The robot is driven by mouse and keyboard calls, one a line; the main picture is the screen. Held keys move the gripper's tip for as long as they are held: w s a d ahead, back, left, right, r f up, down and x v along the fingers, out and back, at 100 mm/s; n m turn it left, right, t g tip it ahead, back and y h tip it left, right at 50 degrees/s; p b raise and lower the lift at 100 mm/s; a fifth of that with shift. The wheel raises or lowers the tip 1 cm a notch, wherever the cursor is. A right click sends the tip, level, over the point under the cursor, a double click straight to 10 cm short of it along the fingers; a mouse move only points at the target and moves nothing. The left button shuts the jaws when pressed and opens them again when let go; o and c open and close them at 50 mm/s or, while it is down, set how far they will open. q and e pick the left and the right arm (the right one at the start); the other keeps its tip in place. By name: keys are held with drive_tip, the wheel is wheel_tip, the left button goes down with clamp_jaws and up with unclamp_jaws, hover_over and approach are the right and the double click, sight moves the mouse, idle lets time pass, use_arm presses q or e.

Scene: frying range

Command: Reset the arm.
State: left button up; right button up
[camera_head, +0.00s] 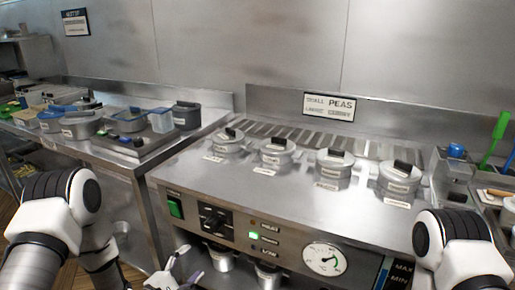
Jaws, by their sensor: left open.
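My left arm comes in from the lower left, its white links and black joint showing. My left gripper (186,265) is at the bottom edge, low in front of the range's front panel, with its fingers apart and nothing seen between them. The picture's edge cuts off part of it. My right arm shows at the lower right as a white and black joint in front of the range's right end. My right gripper is out of the picture.
The steel frying range (270,205) carries a row of several lidded pots (334,163). A left counter (105,150) holds more pots and containers. Green-handled utensils (496,138) stand far right.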

use_arm(q)
drive_tip(key=s+d+f+m+g+y+p, duration=0.1)
drive_tip(key=s+f+m+g+y+p, duration=0.15)
drive_tip(key=s+f+g, duration=0.4)
drive_tip(key=s+d+f+m+g+y+p, duration=0.1)
drive_tip(key=s+f+m+g, duration=0.15)
drive_tip(key=s, duration=0.75)
drive_tip(key=s+a+f+m+g+y, duration=0.1)
drive_tip(key=s+a+f+m+g, duration=0.1)
drive_tip(key=s+m, duration=0.5)
drive_tip(key=s+a+f+m+g+y, duration=0.1)
drive_tip(key=s+m+g, duration=0.3)
drive_tip(key=s, duration=0.5)
drive_tip(key=a+m+y, duration=0.1)
drive_tip(key=m, duration=0.1)
drive_tip(key=shift+f+m+g, duration=0.3)
drive_tip(key=shift+f+m, duration=0.05)
drive_tip(key=shift+m, duration=0.05)
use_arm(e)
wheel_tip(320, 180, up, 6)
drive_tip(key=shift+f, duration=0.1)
